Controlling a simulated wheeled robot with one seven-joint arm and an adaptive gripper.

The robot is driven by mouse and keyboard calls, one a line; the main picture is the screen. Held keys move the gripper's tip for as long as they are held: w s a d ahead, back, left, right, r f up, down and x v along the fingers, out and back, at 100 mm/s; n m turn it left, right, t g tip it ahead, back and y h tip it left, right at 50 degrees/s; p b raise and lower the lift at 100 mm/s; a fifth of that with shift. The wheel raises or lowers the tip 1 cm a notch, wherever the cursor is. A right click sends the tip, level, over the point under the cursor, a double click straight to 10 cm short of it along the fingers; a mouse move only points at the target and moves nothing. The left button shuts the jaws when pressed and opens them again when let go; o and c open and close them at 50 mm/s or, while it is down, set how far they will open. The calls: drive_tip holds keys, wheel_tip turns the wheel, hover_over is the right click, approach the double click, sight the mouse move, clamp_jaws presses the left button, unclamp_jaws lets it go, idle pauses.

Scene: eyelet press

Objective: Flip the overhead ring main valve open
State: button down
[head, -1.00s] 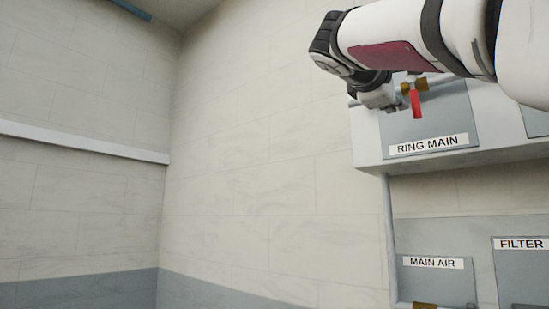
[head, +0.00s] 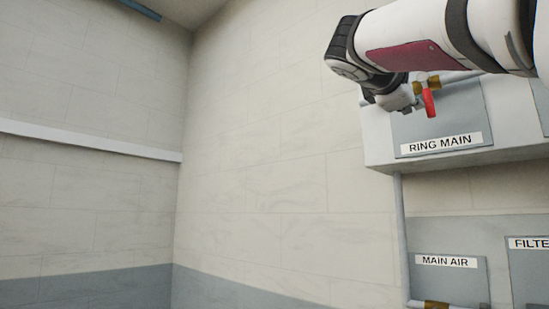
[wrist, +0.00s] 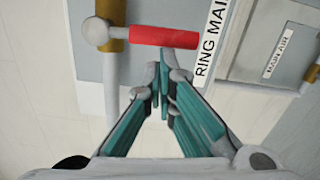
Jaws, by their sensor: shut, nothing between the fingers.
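The ring main valve has a brass body (head: 427,84) on a grey pipe and a red lever (head: 429,102). In the head view the lever hangs down, across the pipe, above the "RING MAIN" label (head: 441,143). In the wrist view the red lever (wrist: 164,36) reaches right from the brass body (wrist: 112,20). My gripper (wrist: 164,70) is shut and empty, its fingertips close to the lever's free end; whether they touch it I cannot tell. In the head view my gripper is left of the lever, partly hidden by my wrist.
The valve is on a grey plate (head: 470,112) on a pale overhead box. Below are a "MAIN AIR" plate (head: 447,283) with a brass fitting (head: 436,305) and a "FILTER" plate (head: 530,270). A vertical pipe (head: 400,235) runs beneath the box.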

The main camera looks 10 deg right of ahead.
sight(431, 99)
drive_tip(key=shift+s+d, duration=0.1)
drive_tip(key=shift+s, duration=0.05)
drive_tip(key=n+p, duration=0.1)
drive_tip(key=s+d+n+p, duration=0.1)
drive_tip(key=n, duration=0.1)
drive_tip(key=s+n+p, duration=0.1)
drive_tip(key=shift+s+d+f+n, duration=0.1)
drive_tip(key=shift+d+f+n, duration=0.1)
drive_tip(key=shift+d+n, duration=0.15)
drive_tip(key=shift+s+d+p, duration=0.25)
drive_tip(key=shift+s+p, duration=0.1)
drive_tip(key=shift+p, duration=0.1)
drive_tip(key=shift+s+d+r+p, duration=0.65)
drive_tip(key=shift+s+d, duration=0.05)
drive_tip(key=shift+s, duration=0.15)
drive_tip(key=shift+s+d+r+p, duration=0.6)
drive_tip(key=shift+s+d+p, duration=0.1)
drive_tip(key=shift+s, duration=0.15)
drive_tip(key=shift+s+r, duration=0.1)
drive_tip(key=shift+r, duration=0.05)
idle(0.5)
